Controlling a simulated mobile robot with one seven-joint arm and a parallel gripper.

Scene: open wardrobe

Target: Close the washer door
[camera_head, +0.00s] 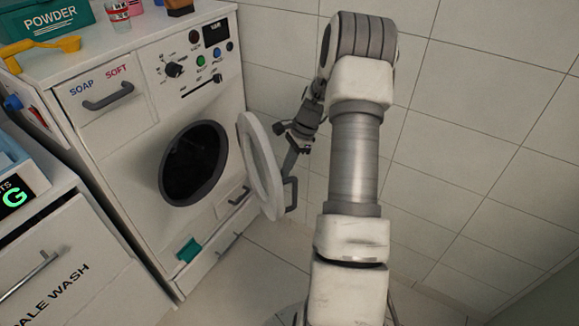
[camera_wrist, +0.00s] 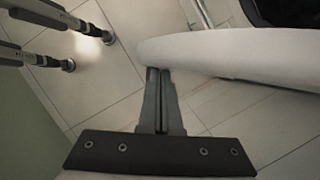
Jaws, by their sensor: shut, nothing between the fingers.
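The white washer (camera_head: 150,100) stands at the left in the head view, with a dark round opening (camera_head: 193,163). Its round white door (camera_head: 262,165) stands wide open, swung out to the right, with a dark handle (camera_head: 290,193) on its outer side. My gripper (camera_head: 290,168) is behind the door on its outer side, near the handle. In the wrist view my gripper (camera_wrist: 157,75) is shut and empty, its tips at the edge of the white door (camera_wrist: 225,50). I cannot tell whether they touch.
A powder box (camera_head: 52,22) and a yellow scoop (camera_head: 40,48) are on top of the washer. A drawer cabinet (camera_head: 65,255) stands at the lower left. The tiled wall (camera_head: 450,110) is behind my arm. Metal legs (camera_wrist: 35,55) stand at the left in the wrist view.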

